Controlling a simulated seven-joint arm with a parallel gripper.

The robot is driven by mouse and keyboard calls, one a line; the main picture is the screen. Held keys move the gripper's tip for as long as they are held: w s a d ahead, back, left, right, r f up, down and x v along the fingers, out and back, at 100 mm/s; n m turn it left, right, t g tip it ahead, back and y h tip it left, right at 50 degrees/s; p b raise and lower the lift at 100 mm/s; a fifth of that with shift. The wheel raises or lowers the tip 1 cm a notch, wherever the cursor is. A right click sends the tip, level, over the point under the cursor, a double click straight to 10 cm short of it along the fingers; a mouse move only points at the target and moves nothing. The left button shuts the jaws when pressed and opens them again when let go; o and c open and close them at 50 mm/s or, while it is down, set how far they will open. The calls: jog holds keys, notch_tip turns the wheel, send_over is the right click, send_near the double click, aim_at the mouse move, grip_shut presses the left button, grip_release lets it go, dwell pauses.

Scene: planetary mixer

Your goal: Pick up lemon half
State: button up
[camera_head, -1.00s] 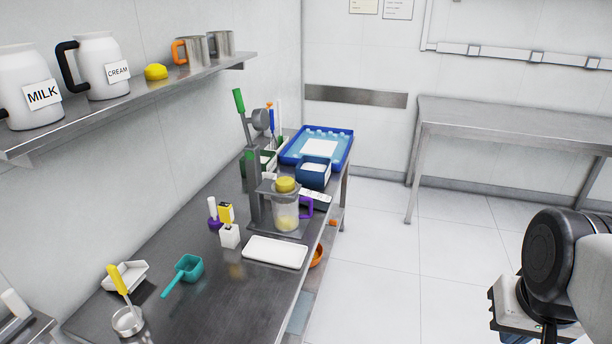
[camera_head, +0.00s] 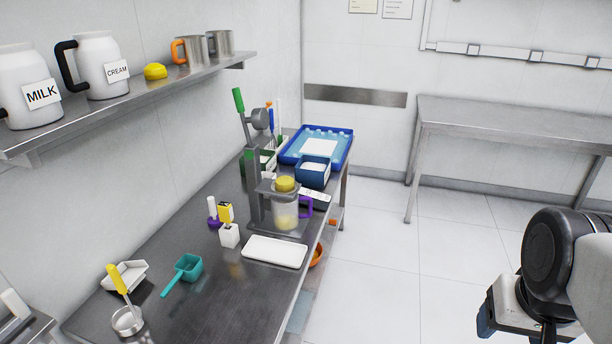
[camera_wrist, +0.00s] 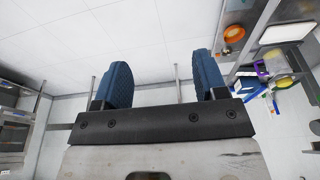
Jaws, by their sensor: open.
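A yellow lemon piece (camera_head: 155,72) sits on the wall shelf, between the white CREAM jug and the orange-handled metal cup. A second yellow, lemon-like piece (camera_head: 285,184) is on top of the grey press, above a clear jug with a purple handle. I cannot tell for certain which is the lemon half. My gripper is at the lower right of the head view, over the floor and far from both pieces. In the wrist view my gripper (camera_wrist: 160,75) has its two blue fingers wide apart with nothing between them.
The steel shelf (camera_head: 130,92) also holds a MILK jug (camera_head: 30,85). On the counter are a white tray (camera_head: 274,251), a teal scoop (camera_head: 188,268), a blue bin (camera_head: 312,171) and a blue tray (camera_head: 345,160). The floor between counter and right table (camera_head: 510,125) is clear.

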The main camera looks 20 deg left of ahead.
jog(key=shift+o, duration=1)
jog(key=w+a+r+m+g+y, duration=0.1)
jog(key=w+a+m+y, duration=0.1)
jog(key=w+a, duration=0.7)
jog(key=w+a+m+g+y, duration=0.2)
jog(key=w+a+m, duration=0.15)
jog(key=w, duration=0.95)
jog(key=w+a+r+m+g+y, duration=0.1)
jog(key=w+a+m+y, duration=0.1)
jog(key=w+a, duration=0.65)
jog(key=w+a+f+m+g+y, duration=0.1)
jog(key=w+a+f+m+y, duration=0.1)
jog(key=w+a+f, duration=0.3)
jog(key=w+a+f+m+g+y, duration=0.1)
jog(key=w+a+f+m+y, duration=0.1)
jog(key=w+a+f, duration=0.4)
jog(key=w+a+f+m+y, duration=0.2)
jog(key=w+a+f, duration=0.4)
jog(key=w+a, duration=0.7)
jog(key=w+y, duration=0.1)
jog(key=w, duration=0.2)
jog(key=shift+w+a+m+g, duration=0.15)
jog(key=shift+a+m+g, duration=0.2)
jog(key=shift+a+g, duration=0.05)
